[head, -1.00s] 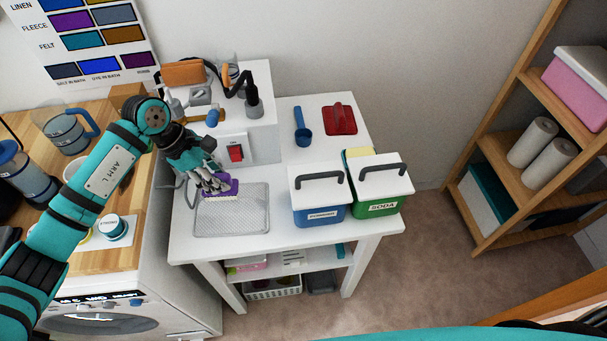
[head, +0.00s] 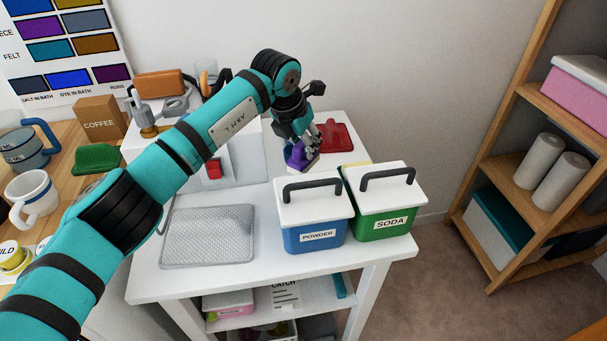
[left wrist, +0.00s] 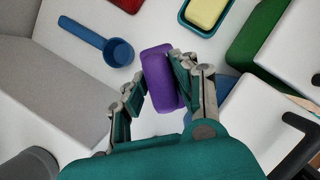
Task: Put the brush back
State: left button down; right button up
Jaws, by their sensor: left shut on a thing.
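The purple brush (head: 296,157) is in my left gripper (head: 304,142), over the white table behind the blue powder box. Pale bristles show at its lower edge in the head view. In the left wrist view the brush (left wrist: 160,78) is between the two fingers of my left gripper (left wrist: 160,85), which are shut on it. A perforated grey tray (head: 208,236) lies empty on the table's left part. A red dish-like thing (head: 338,137) lies at the back, just right of my gripper. My right gripper is not in view.
The powder box (head: 314,235) and green soda box (head: 385,222), with raised handles, stand at the table's front right. The left wrist view shows a blue scoop (left wrist: 118,52) and a yellow block (left wrist: 206,12) in a teal dish. A wooden shelf (head: 520,205) stands at right.

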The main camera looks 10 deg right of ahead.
aim_at(304, 164)
pick_arm(q)
notch_tip(304, 164, down, 6)
jog(key=shift+f, duration=0.25)
jog(key=shift+f, duration=0.1)
jog(key=c, duration=1)
grip_release()
jog(key=shift+c, duration=0.2)
jog(key=shift+r+p, duration=0.2)
jog(key=shift+p, duration=0.15)
jog(key=p+v, duration=0.7)
jog(key=v, duration=0.3)
jog(key=shift+a+r, duration=0.15)
jog(key=shift+r, duration=0.2)
jog(key=shift+s+a+r, duration=0.2)
jog(key=shift+r, duration=0.3)
